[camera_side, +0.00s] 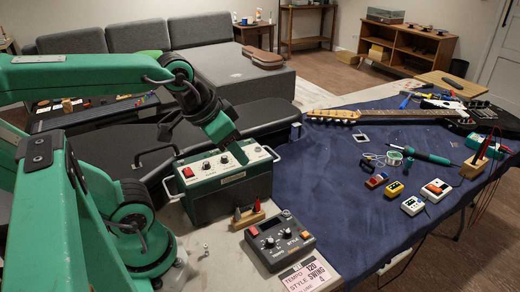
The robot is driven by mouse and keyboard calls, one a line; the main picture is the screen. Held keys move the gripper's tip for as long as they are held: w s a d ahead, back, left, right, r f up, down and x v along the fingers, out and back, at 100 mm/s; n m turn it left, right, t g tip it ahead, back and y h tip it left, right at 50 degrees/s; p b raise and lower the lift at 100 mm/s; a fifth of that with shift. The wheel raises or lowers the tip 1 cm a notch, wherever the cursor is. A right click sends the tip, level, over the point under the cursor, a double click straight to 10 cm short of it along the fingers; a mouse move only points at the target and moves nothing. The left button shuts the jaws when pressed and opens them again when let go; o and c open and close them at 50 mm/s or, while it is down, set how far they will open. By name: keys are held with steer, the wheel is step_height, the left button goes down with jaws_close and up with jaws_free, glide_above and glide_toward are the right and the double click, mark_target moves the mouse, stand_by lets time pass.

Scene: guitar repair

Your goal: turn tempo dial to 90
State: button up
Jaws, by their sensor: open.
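A dark grey box (280,241) with small dials, an orange-red square button and lettering that seems to include STYLE sits at the front edge of the work surface. A white card (306,275) in front of it reads TEMPO 120 and STYLE SWING. One dial (269,243) shows on the left of its top; its setting is too small to read. My gripper (241,157) is open and empty, pointing down over a green unit with knobs (230,195), behind and left of the grey box. I cannot tell whether it touches the unit.
A small wooden block with red and dark pieces (248,216) stands between the green unit and the grey box. Pedals (412,205), a soldering tool (432,157) and a guitar (390,114) lie on the blue cloth (340,205). The cloth right of the box is clear.

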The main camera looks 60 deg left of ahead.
steer(key=m+g+y, duration=0.1)
steer(key=m+g, duration=0.2)
steer(key=g, duration=0.7)
glide_toward(271, 240)
steer(key=shift+f, duration=0.1)
steer(key=shift+f, duration=0.1)
steer(key=shift+x, duration=3.85)
steer(key=shift+s, duration=0.1)
steer(key=shift+c, duration=0.4)
jaws_close()
